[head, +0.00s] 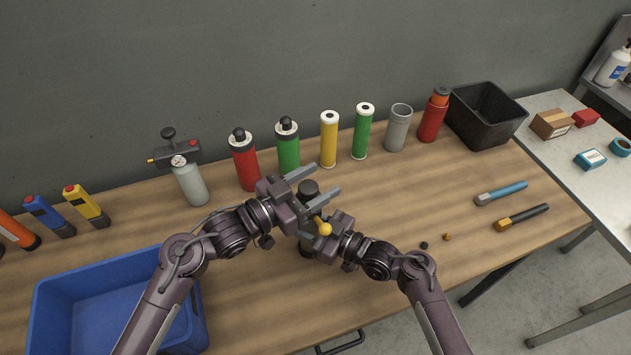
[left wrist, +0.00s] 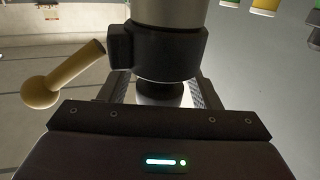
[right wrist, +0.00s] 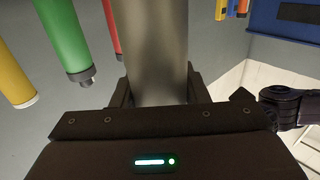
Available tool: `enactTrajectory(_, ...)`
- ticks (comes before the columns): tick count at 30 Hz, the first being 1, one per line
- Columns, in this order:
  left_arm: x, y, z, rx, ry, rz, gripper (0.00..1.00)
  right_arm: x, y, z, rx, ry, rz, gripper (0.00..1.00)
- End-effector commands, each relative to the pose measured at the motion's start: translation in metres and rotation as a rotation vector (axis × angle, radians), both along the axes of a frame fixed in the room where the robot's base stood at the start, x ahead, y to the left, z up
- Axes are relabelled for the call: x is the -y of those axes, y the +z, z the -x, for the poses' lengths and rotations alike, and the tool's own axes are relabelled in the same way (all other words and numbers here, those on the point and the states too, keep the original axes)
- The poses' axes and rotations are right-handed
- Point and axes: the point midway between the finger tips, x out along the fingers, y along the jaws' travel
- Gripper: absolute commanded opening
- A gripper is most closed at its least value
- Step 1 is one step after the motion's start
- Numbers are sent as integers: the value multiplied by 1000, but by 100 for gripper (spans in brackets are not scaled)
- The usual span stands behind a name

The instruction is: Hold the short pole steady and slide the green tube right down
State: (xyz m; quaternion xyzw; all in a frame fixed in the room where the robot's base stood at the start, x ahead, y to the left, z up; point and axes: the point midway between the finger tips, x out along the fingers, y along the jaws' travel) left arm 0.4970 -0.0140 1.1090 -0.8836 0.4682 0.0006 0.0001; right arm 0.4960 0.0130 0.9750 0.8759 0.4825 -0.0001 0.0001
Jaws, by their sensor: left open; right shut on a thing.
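A short grey pole (right wrist: 155,45) stands between the fingers of my right gripper (head: 308,232), which is shut on it. The pole's black top knob (head: 308,187) sits between the spread fingers of my left gripper (head: 327,180), which is open. In the left wrist view a black collar (left wrist: 165,50) and a yellow ball-ended lever (left wrist: 70,75) show on the pole. A green tube with a white end (head: 362,130) stands at the back, apart from both grippers. A green cylinder with a black cap (head: 288,145) stands left of it. The pole's lower part is mostly hidden by my arms.
A yellow tube (head: 329,140), a red capped cylinder (head: 244,160), a grey open tube (head: 397,128) and a red one (head: 432,118) line the back. A blue crate (head: 70,255) is front left, a black bin (head: 515,108) back right. The table right of my grippers is mostly clear.

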Motion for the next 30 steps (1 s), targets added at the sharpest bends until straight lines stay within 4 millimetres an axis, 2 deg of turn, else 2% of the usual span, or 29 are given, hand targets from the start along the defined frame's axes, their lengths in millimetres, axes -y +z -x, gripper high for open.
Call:
enactTrajectory(5, -17, -2, 12, -1, 1, -4, 57, 0, 0, -1, 1, -1, 1, 6)
enactTrajectory(12, -60, -2, 41, -4, 1, -6, 57, 0, 0, -1, 1, -1, 1, 6)
enactTrajectory(18, -87, -2, 60, -4, 1, -4, 57, 0, 0, 0, 1, -1, 1, 6)
enactTrajectory(24, -98, -1, 67, -2, 0, -1, 57, 0, 0, 0, 0, 0, 0, 6)
enactTrajectory(30, -99, -1, 67, -1, 0, -2, 57, 0, 0, 0, 0, 0, 0, 6)
